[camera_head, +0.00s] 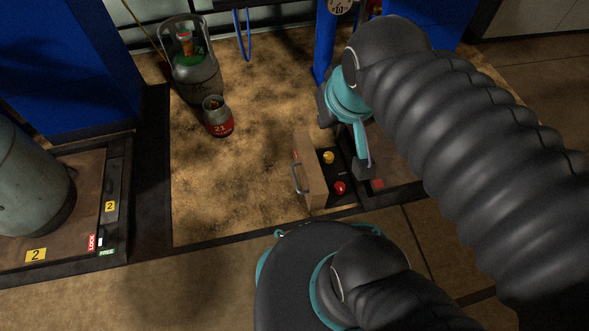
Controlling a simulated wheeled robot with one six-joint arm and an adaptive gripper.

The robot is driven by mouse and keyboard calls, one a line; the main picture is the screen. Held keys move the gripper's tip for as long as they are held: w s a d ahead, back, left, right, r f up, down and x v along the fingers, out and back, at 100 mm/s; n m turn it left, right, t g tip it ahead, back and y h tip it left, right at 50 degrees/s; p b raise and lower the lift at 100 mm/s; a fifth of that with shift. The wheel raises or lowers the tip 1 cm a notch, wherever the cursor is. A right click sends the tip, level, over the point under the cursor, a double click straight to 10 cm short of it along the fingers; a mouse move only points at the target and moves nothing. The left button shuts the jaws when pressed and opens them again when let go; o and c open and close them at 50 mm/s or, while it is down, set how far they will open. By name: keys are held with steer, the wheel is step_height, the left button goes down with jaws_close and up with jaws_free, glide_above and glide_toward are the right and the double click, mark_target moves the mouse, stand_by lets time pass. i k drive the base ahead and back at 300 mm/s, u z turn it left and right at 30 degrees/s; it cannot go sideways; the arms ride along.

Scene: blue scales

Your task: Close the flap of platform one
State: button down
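A tan flap (310,168) with a metal handle (297,179) on its left side stands raised in the middle of the view. Right of it is a dark control panel (346,200) with a yellow button (328,157) and a red button (340,187) uncovered. The platform surface (390,160) continues to the right, partly hidden by my arm. My gripper (363,166) hangs over the panel, right of the flap and apparently apart from it. Its fingers are small and dark, and I cannot tell whether they are open.
A large gas cylinder (30,180) stands on the platform marked 2 (88,215) at the left. A grey cylinder (196,75) and a small red-banded one (217,118) stand at the back. Blue columns rise behind. Floor left of the flap is clear.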

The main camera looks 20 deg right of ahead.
mark_target(315, 190)
steer(key=u, duration=1.2)
steer(key=k, duration=0.8)
steer(key=z, duration=1.2)
steer(key=i, duration=0.5)
